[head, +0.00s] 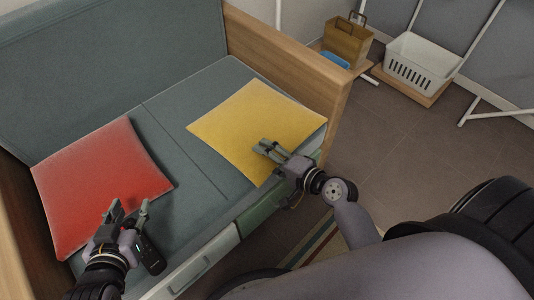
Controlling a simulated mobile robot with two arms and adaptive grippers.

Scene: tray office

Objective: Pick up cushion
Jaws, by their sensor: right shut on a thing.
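A yellow cushion (250,120) lies on the right part of the grey-green sofa seat. My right gripper (264,149) is shut on the yellow cushion near its front edge. The cushion looks nearly flat, and I cannot tell whether it is raised off the seat. A red cushion (98,178) lies on the left part of the seat. My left gripper (130,207) is at the front right edge of the red cushion, with its fingers apart and nothing seen between them. It partly hides that edge.
The sofa (178,148) has wooden arms and light and green drawer fronts below. A dark remote-like object (151,254) is beside my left gripper. A white basket (420,65) and a brown bag (347,42) stand at the back right. The floor (400,160) between is clear.

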